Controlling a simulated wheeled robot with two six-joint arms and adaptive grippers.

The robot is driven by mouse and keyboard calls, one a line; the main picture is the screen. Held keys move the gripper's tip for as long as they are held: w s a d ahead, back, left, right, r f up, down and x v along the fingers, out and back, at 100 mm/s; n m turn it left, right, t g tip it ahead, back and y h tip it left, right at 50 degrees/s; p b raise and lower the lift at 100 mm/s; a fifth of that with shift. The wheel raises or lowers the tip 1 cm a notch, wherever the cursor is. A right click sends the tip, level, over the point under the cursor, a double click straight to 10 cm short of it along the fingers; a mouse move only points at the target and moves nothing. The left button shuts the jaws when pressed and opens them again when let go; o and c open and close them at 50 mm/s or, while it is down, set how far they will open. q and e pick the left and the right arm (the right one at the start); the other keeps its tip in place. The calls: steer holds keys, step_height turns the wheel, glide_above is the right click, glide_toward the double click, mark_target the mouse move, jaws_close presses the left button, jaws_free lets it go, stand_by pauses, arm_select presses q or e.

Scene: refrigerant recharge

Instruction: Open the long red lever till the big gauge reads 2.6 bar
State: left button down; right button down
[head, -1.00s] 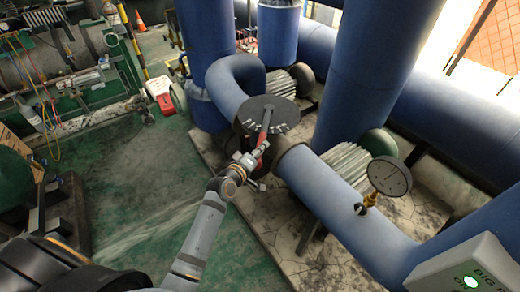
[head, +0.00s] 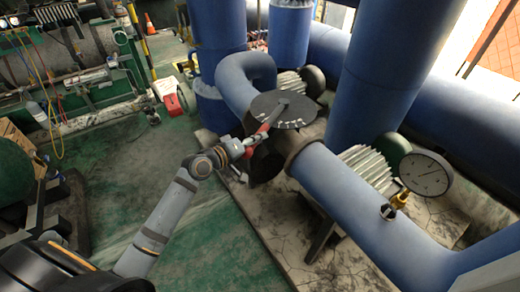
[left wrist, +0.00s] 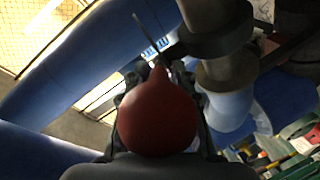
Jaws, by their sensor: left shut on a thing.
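The long red lever (head: 257,133) runs from the hub of a dark round plate with white marks (head: 283,110) on the blue pipe toward the lower left. My left gripper (head: 246,144) is shut on its outer end. In the left wrist view the lever's rounded red end (left wrist: 157,113) fills the space between the two dark fingers (left wrist: 158,100). My right gripper is out of view.
Thick blue pipes (head: 335,190) fill the middle and right. A pale box (head: 492,277) shows at the lower right corner. Green machinery (head: 90,85) stands at the upper left. The green floor (head: 120,165) around my left arm is mostly clear.

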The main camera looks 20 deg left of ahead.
arm_select(q)
steer(key=shift+a+f, duration=0.1)
steer(key=shift+a, duration=0.1)
steer(key=shift+d, duration=0.3)
steer(key=c, duration=1.1)
jaws_free()
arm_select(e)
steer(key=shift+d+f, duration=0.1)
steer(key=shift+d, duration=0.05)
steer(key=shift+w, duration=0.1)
arm_select(q)
steer(key=shift+s, duration=0.1)
steer(key=v, duration=0.7)
steer(key=shift+a, duration=0.15)
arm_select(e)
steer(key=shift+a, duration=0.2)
